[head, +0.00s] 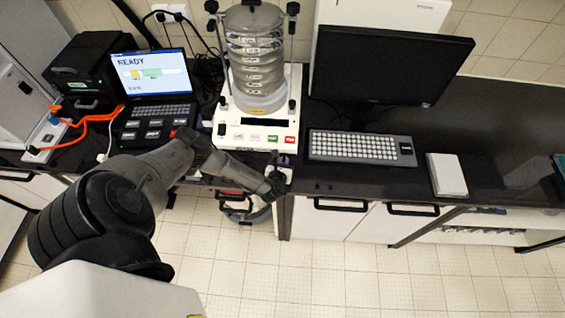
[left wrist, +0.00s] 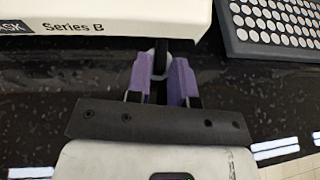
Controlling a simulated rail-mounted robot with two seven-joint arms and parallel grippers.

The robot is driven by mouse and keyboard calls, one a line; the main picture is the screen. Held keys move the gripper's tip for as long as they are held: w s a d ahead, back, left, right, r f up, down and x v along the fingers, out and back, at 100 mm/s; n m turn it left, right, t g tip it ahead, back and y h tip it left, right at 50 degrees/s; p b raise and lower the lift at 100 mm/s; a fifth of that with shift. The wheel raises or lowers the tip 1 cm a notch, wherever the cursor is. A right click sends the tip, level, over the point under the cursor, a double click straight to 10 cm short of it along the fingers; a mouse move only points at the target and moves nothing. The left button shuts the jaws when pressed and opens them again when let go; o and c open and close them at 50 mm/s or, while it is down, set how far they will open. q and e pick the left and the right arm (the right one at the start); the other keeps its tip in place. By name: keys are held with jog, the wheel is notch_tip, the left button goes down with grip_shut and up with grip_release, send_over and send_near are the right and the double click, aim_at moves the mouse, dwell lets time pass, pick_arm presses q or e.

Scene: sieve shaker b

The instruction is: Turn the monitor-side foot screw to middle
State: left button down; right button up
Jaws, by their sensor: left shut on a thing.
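The sieve shaker (head: 257,135) stands on the dark bench, with a white base, buttons on its front and a stack of clear sieves. Its base edge, lettered "Series B", also shows in the left wrist view (left wrist: 110,15). My left gripper (head: 277,182) is at the base's front corner on the monitor side. In the left wrist view, its purple fingers (left wrist: 163,78) are shut around the foot screw (left wrist: 160,58), a dark stem with a pale part, under the base edge. The screw is mostly hidden between the fingers. My right gripper is in neither view.
The monitor (head: 385,65) and keyboard (head: 362,147) stand right of the shaker; the keyboard is close to the left gripper's right side. A laptop (head: 155,85) reading READY is at left. A white box (head: 446,175) lies at right. Bench front is mostly clear.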

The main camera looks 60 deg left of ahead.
pick_arm(q)
jog(key=shift+w+f+n+g+y+p, duration=0.1)
jog(key=shift+n+g+y+p, duration=0.35)
jog(key=shift+n+g, duration=0.35)
jog(key=c, duration=1.5)
grip_release()
jog(key=o, duration=0.3)
jog(key=shift+w+a, duration=0.1)
jog(key=shift+w, duration=0.05)
jog(key=shift+o, duration=0.2)
